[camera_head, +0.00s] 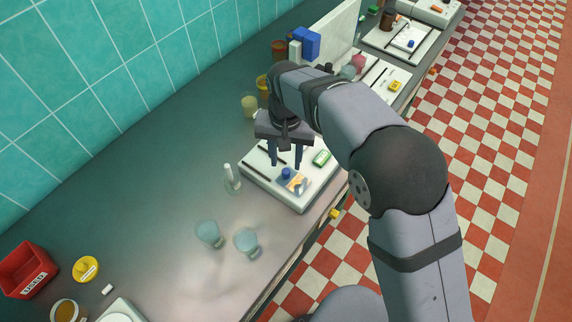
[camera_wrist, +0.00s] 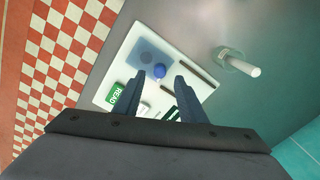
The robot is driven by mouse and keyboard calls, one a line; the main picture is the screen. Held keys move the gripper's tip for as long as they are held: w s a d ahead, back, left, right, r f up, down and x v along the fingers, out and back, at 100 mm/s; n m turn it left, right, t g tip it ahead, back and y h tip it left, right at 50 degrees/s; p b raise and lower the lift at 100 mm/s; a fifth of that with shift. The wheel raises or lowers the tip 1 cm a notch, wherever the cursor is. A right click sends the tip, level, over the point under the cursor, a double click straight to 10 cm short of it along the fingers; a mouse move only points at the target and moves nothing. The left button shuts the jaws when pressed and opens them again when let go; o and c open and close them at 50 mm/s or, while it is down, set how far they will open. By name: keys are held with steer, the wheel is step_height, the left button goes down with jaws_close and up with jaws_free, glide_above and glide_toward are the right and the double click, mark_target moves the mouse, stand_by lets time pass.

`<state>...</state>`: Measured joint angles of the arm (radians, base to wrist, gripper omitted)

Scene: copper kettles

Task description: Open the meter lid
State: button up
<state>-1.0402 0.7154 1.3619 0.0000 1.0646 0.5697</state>
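The meter (camera_head: 257,165) is a flat white box on the bench, also seen in the wrist view (camera_wrist: 125,68). Its lid (camera_wrist: 147,52) looks like a bluish see-through panel lying flat on top. A round blue knob (camera_wrist: 159,70) sits at the lid's edge, and it shows in the head view (camera_head: 286,173). My gripper (camera_head: 286,160) is open and empty, pointing down above the meter. In the wrist view its fingertips (camera_wrist: 160,77) appear either side of the knob, apart from it.
A glass flask with a white stopper (camera_head: 231,179) stands close left of the meter. Two bluish glass vessels (camera_head: 226,239) are in front. Bottles and a blue box (camera_head: 306,43) stand behind. A red box (camera_head: 27,270) is far left. The bench between has free room.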

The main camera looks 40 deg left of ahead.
mark_target(286, 171)
steer(key=shift+f+p, duration=0.65)
steer(key=shift+f, duration=1.6)
steer(key=shift+c, duration=0.5)
jaws_close()
